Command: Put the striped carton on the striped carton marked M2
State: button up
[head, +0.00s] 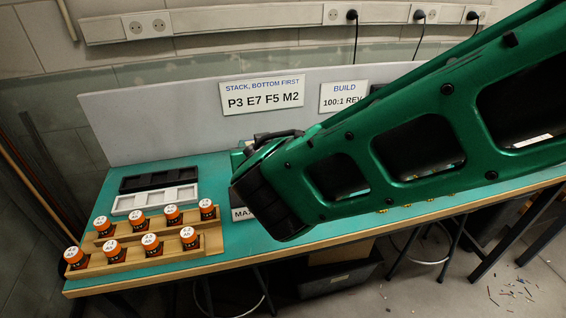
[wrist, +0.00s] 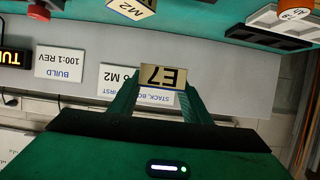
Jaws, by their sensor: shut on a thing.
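In the wrist view, which is upside down, my gripper (wrist: 163,88) is shut on a tan carton marked E7 (wrist: 163,76), its two green fingers at the carton's sides. The carton marked M2 (wrist: 132,8) shows at the top edge of the wrist view, partly cut off, with the teal bench around it. It is apart from the held carton. I cannot make out stripes on the faces in view. In the head view my green arm hides the fingers and both cartons.
The teal bench (head: 190,226) carries a black tray (head: 158,179), a white tray (head: 155,201) and wooden racks (head: 150,262) of orange-and-black parts at the left. A grey panel (head: 170,120) with a stack-order sign (head: 262,95) and a build sign (head: 345,97) stands behind.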

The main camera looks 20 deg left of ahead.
jog(key=w+d+f, duration=0.2)
jog(key=w, duration=0.1)
jog(key=w+d+f, duration=0.1)
jog(key=w+f, duration=0.1)
jog(key=shift+w+d+f, duration=0.1)
jog(key=shift+w+d, duration=0.15)
jog(key=shift+d, duration=0.15)
jog(key=shift+f, duration=1.9)
jog(key=o, duration=1)
jog(key=shift+f, duration=0.15)
jog(key=shift+o, duration=0.2)
jog(key=shift+s+d+r, duration=0.15)
jog(key=shift+s+r, duration=0.05)
jog(key=shift+r, duration=0.05)
jog(key=v, duration=1.1)
jog(key=shift+s, duration=0.2)
jog(key=shift+d, duration=0.1)
